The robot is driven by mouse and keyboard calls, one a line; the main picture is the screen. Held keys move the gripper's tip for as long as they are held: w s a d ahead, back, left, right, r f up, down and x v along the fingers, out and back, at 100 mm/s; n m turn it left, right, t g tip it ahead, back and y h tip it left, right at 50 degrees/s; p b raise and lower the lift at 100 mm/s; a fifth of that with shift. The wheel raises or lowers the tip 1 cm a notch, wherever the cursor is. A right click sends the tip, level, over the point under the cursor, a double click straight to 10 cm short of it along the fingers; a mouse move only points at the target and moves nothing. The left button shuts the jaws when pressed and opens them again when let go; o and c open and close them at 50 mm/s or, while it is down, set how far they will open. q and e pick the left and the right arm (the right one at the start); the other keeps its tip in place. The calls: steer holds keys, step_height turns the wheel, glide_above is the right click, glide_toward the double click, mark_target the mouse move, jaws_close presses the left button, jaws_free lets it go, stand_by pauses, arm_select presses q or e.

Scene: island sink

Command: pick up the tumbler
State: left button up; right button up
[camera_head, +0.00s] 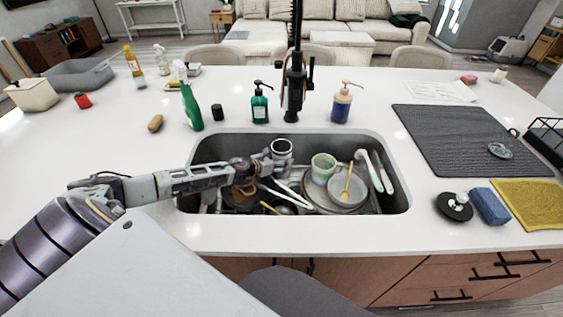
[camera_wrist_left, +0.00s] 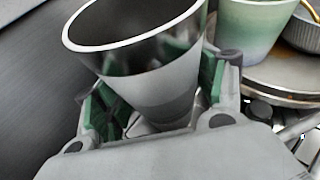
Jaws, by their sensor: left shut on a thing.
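The tumbler (camera_wrist_left: 150,85) is a grey metallic cup with a dark inside and a wide open rim. It sits between the green-padded fingers of my left gripper (camera_wrist_left: 155,112), which is shut on it. In the head view the tumbler (camera_head: 281,149) shows at the back middle of the sink, mouth up, at the end of my left arm; the gripper (camera_head: 268,160) is beside it. Whether its base touches anything below is hidden. My right gripper is not in view.
The sink (camera_head: 400,205) also holds a green cup (camera_head: 323,168), a grey bowl (camera_head: 347,188), stacked plates, utensils and white-handled brushes (camera_head: 375,170). The black faucet (camera_head: 294,85) stands behind the tumbler. Soap bottles (camera_head: 260,104) line the back counter. A dark mat (camera_head: 450,135) lies right.

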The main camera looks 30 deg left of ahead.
mark_target(280, 141)
arm_select(q)
steer(key=shift+r, duration=0.1)
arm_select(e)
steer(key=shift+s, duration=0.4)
arm_select(q)
steer(key=shift+r, duration=0.3)
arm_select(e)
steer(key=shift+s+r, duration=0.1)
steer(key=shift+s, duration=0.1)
arm_select(q)
steer(key=shift+r+p, duration=0.5)
steer(key=shift+r, duration=0.9)
steer(key=shift+r+p, duration=0.6)
steer(key=shift+r, duration=2)
steer(key=shift+r+p, duration=0.45)
steer(key=shift+r, duration=0.15)
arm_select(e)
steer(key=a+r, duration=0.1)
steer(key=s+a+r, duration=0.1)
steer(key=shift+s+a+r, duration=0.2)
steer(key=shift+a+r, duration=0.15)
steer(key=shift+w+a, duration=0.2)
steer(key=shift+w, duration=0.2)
